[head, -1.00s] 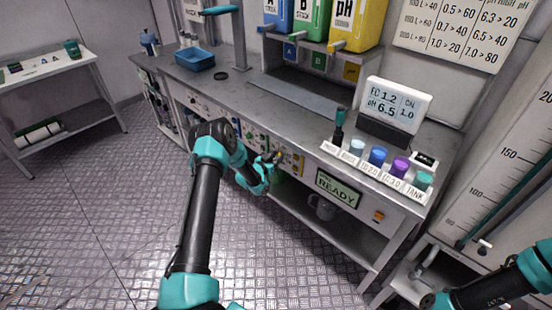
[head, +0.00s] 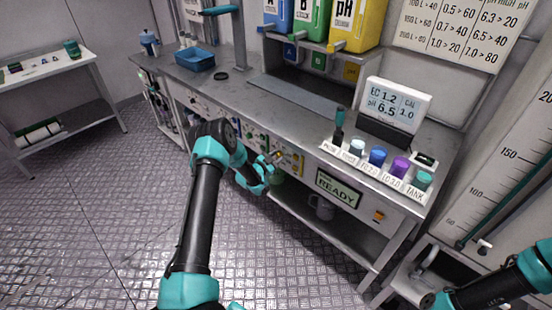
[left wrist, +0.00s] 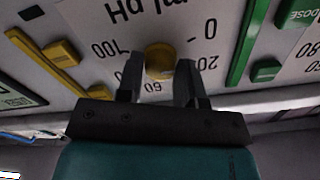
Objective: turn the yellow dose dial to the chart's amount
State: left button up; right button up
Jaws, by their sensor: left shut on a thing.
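The yellow dose dial (left wrist: 160,59) sits on the bench's front panel, between the fingers of my left gripper (left wrist: 160,84). In the left wrist view its scale numbers, including 0, 20, 60 and 100, appear upside down around it. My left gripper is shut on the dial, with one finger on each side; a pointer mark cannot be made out. In the head view my left gripper (head: 275,160) is at the panel, largely hiding the dial. The wall chart (head: 462,30) hangs at the upper right, with rows of ranges. My right gripper is out of frame.
A READY screen (head: 338,188) is to the right on the panel. A meter (head: 396,104) reading EC 1.2 and pH 6.5 stands on the bench, behind several labelled bottles.

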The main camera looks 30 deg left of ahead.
pick_arm(q)
jog(key=m, duration=1.3)
dwell(0.4)
jog(key=o, duration=0.9)
jog(key=v, duration=1.7)
jog(key=shift+s, duration=0.25)
